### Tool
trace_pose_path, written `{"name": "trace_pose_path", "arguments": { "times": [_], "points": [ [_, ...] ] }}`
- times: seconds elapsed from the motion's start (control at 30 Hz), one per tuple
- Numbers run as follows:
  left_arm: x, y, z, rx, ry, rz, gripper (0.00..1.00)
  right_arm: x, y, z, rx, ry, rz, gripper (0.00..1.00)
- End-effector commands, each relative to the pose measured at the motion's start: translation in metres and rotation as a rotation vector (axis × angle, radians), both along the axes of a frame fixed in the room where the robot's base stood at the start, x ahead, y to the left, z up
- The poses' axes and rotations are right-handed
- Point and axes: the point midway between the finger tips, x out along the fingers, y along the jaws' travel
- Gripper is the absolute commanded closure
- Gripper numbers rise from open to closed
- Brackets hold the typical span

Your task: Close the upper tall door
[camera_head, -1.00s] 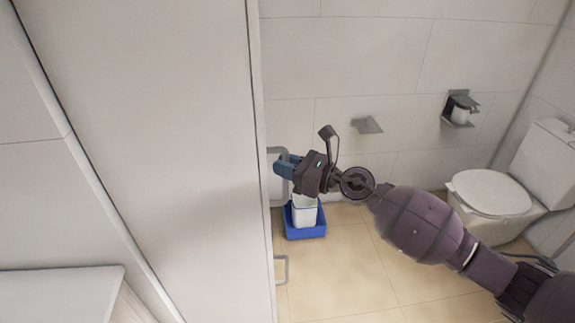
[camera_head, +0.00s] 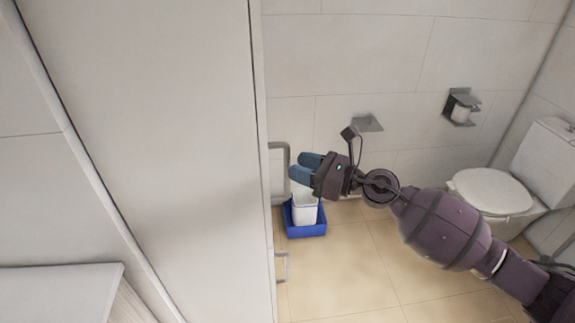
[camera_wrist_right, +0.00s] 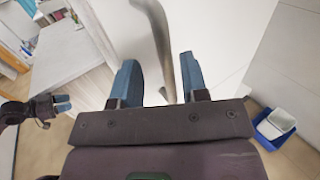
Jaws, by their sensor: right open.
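The upper tall door (camera_head: 165,130) is a large white panel that stands open, with its edge towards the right side of the head view. A grey bar handle (camera_head: 284,170) sticks out beyond that edge. My right gripper (camera_head: 299,166) is open and empty, just right of the handle, fingers pointing left. In the right wrist view the handle (camera_wrist_right: 158,30) runs down between the two blue fingers of my right gripper (camera_wrist_right: 158,62); contact cannot be told. My left gripper (camera_wrist_right: 64,103) shows small at the left there, away from the door; its opening is unclear.
A second, lower handle (camera_head: 282,268) sits below. A blue tray (camera_head: 306,231) with a white bin (camera_head: 305,208) stands on the floor behind the right gripper. A toilet (camera_head: 492,192) is at the right. The tiled floor between is free.

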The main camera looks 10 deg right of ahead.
Motion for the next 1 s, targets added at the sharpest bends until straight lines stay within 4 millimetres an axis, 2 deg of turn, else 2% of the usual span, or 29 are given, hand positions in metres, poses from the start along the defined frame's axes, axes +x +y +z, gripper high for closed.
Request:
{"name": "trace_pose_path", "arguments": {
  "times": [0.2,0.4,1.0],
  "points": [
    [0.002,-0.001,-0.010,0.000,-0.004,-0.002,0.57,-0.023,-0.031,-0.004,-0.002,0.003,0.001,0.59],
    [0.005,-0.001,-0.013,0.000,-0.009,-0.004,0.57,-0.034,-0.047,-0.002,0.000,0.002,0.001,0.59],
    [0.005,-0.001,-0.013,0.001,-0.012,-0.004,0.57,-0.036,-0.050,-0.001,0.000,0.001,0.001,0.59]
  ]
}}
